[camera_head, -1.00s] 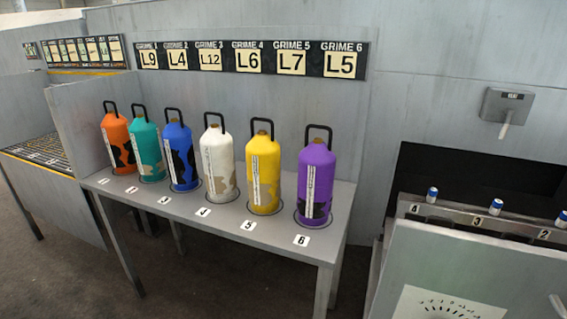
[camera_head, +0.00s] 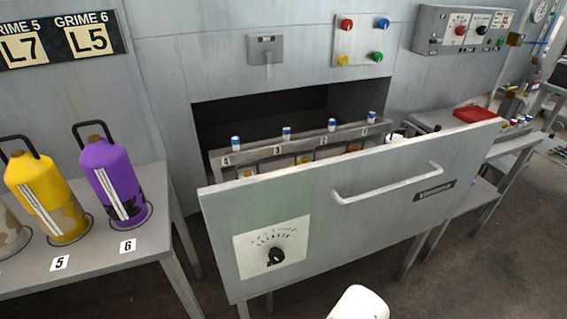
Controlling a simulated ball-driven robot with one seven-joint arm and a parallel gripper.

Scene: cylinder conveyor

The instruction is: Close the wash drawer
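The wash drawer (camera_head: 345,215) is a grey metal drawer pulled out from a dark opening (camera_head: 255,125) in the wall. Its front panel has a pale bar handle (camera_head: 388,184) and a dial (camera_head: 276,255) on a white plate. A rounded white part of my own body (camera_head: 360,303) shows at the bottom edge, below the drawer front. My gripper is not in view.
A table (camera_head: 120,255) with a yellow cylinder (camera_head: 48,200) and a purple cylinder (camera_head: 113,180) stands left of the drawer. A control box (camera_head: 465,30) hangs at upper right, above a side bench (camera_head: 515,150) with a red item (camera_head: 473,114). Dark floor (camera_head: 470,270) is open at lower right.

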